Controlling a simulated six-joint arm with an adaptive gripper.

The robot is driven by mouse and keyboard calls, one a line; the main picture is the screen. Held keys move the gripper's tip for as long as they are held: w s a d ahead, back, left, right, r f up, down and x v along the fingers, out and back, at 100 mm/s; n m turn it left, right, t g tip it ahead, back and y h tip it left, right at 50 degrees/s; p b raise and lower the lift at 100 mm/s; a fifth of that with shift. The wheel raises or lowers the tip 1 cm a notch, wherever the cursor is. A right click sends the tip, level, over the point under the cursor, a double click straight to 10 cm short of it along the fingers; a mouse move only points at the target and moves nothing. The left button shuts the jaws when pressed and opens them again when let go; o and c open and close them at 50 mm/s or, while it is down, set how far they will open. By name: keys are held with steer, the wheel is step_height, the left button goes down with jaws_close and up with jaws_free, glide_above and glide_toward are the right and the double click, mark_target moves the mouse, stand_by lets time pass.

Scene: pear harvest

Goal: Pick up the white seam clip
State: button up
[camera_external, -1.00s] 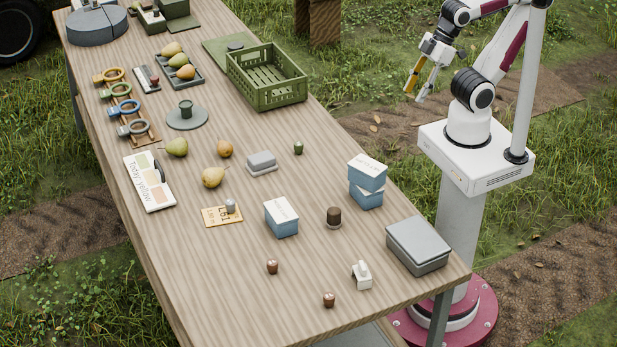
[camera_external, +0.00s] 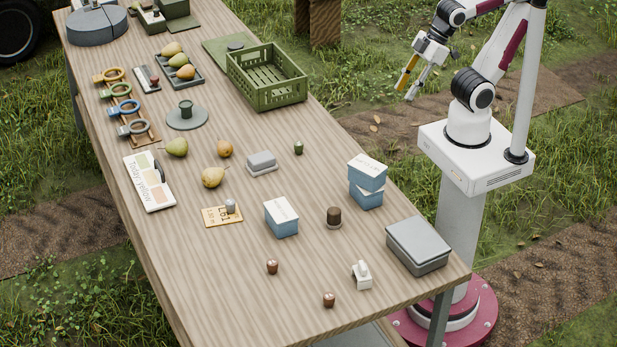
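The white seam clip (camera_external: 362,275) is a small white piece on the wooden table, near its front right corner, left of the grey lidded box. Nothing touches it. My gripper (camera_external: 406,87) is up and off the table's right side, well away from the clip. Its two fingers, one with a yellow-orange face, stand apart with nothing between them.
Near the clip are the grey box (camera_external: 418,245), two small brown pieces (camera_external: 329,300) (camera_external: 272,267), a dark brown cylinder (camera_external: 334,217) and blue boxes (camera_external: 281,219) (camera_external: 366,186). A green crate (camera_external: 266,83) stands farther back. Bare table lies left of the clip.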

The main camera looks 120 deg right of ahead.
steer(key=w+d+r+t+h, duration=0.1)
steer(key=w+d+r+t, duration=0.15)
steer(key=w, duration=0.85)
steer(key=w+a+n+t+y, duration=0.25)
steer(key=w+a, duration=0.25)
steer(key=w, duration=0.7)
steer(key=w+a+n+t+y, duration=0.1)
steer(key=w+a+n, duration=0.3)
steer(key=w, duration=0.7)
steer(key=w+a+f+n+g+y, duration=0.1)
steer(key=w+a+f+n+y, duration=0.2)
steer(key=a+f, duration=0.3)
steer(key=w+a+f+n+g+y, duration=0.1)
steer(key=w+a+f+n+y, duration=0.2)
steer(key=a, duration=0.5)
steer(key=s+a+f+n+g+y, duration=0.3)
steer(key=s+a+f+g+y, duration=0.3)
steer(key=a+f, duration=0.4)
step_height(320, 180, down, 4)
steer(key=shift+s+a+r+g, duration=0.2)
steer(key=shift+s+a+g, duration=0.1)
steer(key=shift+s+g, duration=0.5)
steer(key=shift+f, duration=0.15)
